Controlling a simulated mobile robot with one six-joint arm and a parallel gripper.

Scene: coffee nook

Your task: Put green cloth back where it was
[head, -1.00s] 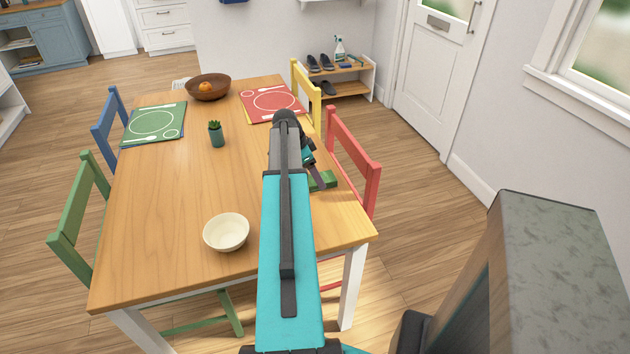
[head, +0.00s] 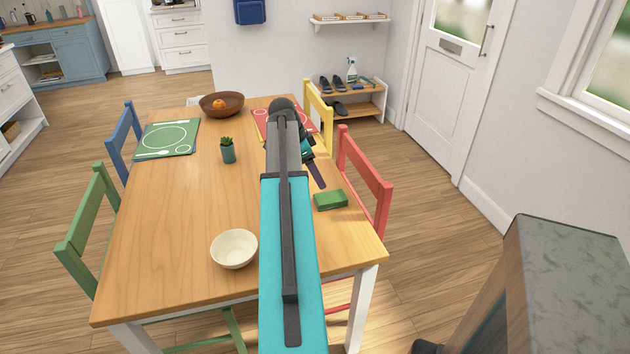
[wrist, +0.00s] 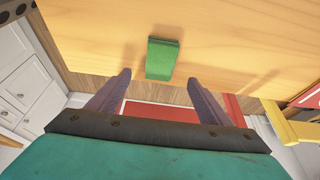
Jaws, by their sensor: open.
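The green cloth (head: 330,200) lies folded on the right part of the wooden table (head: 190,215), close to the edge by the red chair. In the wrist view the green cloth (wrist: 162,58) lies on the tabletop just beyond the fingertips and between their lines. My gripper (wrist: 160,80) is open, with nothing between its fingers.
A white bowl (head: 234,249), a small potted plant (head: 228,151), a wooden bowl (head: 222,104) with an orange fruit, a green placemat (head: 167,138) and a red placemat (head: 262,118) are on the table. A red chair (head: 365,175) stands at the right edge. A shoe rack (head: 365,98) is by the door.

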